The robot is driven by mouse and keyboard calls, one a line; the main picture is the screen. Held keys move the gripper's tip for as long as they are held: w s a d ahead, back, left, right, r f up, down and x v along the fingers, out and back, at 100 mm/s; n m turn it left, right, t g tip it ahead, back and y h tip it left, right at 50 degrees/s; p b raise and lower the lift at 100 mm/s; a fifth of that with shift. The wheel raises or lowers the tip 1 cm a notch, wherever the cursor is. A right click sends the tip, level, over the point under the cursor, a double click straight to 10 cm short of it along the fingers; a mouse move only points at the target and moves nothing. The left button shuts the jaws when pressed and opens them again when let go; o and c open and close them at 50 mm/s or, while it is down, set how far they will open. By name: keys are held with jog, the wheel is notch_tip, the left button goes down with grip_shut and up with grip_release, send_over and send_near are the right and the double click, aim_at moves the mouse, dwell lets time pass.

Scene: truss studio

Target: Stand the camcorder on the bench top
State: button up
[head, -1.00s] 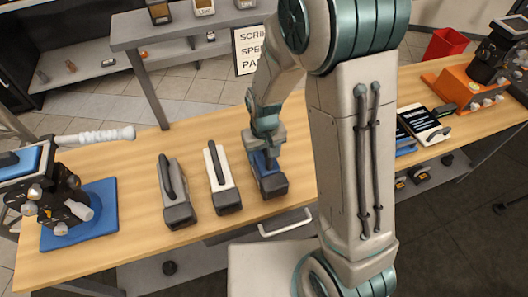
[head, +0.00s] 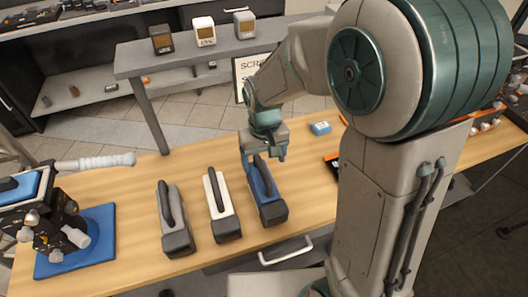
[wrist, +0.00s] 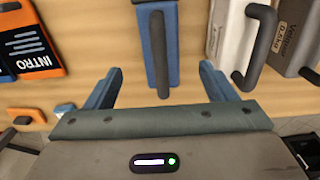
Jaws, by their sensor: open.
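Three camcorder-shaped units with dark top handles stand side by side on the wooden bench top (head: 135,215): a blue camcorder (head: 257,188), a white one (head: 213,203) and a grey one (head: 168,208). The blue camcorder rests upright on the bench, at the right of the row. My gripper (head: 263,157) is open and empty just above its far end. In the wrist view the blue camcorder (wrist: 174,50) lies between and beyond the spread blue fingers of my gripper (wrist: 160,73), with no finger visibly touching it. The frames do not show which unit the task names.
A camera rig on a blue base (head: 100,255) stands at the left. A light-blue block (head: 320,128) lies behind the gripper. Orange and dark INTRO cards (wrist: 40,45) lie beside the camcorder. A grey shelf (head: 215,58) stands behind the bench.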

notch_tip(320, 180, up, 2)
jog(key=shift+r, duration=0.25)
jog(key=shift+s+d+r, duration=0.1)
jog(key=shift+d+r, duration=0.1)
jog(key=shift+r, duration=0.05)
jog(key=s+d+r+m+t, duration=0.3)
jog(key=s+d+r, duration=0.4)
jog(key=s+d, duration=0.4)
jog(key=shift+s+d+r, duration=0.25)
jog(key=shift+s+r, duration=0.15)
jog(key=shift+s, duration=0.35)
